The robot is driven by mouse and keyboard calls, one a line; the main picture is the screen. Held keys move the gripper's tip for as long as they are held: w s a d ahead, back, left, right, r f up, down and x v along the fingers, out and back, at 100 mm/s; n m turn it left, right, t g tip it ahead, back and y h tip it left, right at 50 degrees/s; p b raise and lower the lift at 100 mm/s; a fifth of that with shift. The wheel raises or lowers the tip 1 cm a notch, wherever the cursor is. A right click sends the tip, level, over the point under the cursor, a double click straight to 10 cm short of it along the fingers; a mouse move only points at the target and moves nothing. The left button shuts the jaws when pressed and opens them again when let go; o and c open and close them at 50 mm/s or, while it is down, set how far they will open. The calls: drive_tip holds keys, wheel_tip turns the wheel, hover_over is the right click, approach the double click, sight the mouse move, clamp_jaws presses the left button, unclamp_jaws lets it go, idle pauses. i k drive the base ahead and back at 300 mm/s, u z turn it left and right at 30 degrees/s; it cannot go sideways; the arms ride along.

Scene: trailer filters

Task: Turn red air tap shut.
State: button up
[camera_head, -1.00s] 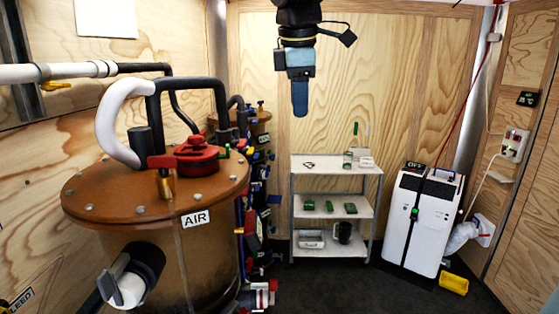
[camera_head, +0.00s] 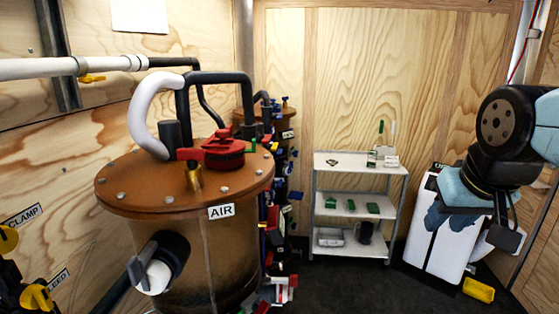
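The red air tap (camera_head: 221,149) sits on top of the brown round tank (camera_head: 140,196) labelled "AIR", left of centre in the head view. Its red handle reaches left past a brass fitting (camera_head: 194,178). My gripper (camera_head: 450,219) is at the right, pointing down in front of the white machine and well apart from the tap. Its blue fingers are small and partly merge in the view, so I cannot tell whether they are open or shut. Nothing is seen in them.
Black and white pipes (camera_head: 151,115) arch over the tank lid beside the tap. A second tank (camera_head: 284,131) with coloured fittings stands behind. A white shelf cart (camera_head: 356,171) and a white machine (camera_head: 428,243) stand at the back right. The dark floor (camera_head: 350,285) in front is clear.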

sight(191, 155)
drive_tip(key=u, duration=1.35)
drive_tip(key=k, duration=0.5)
drive_tip(key=u, duration=0.2)
drive_tip(key=i, duration=0.5)
drive_tip(key=z, duration=0.1)
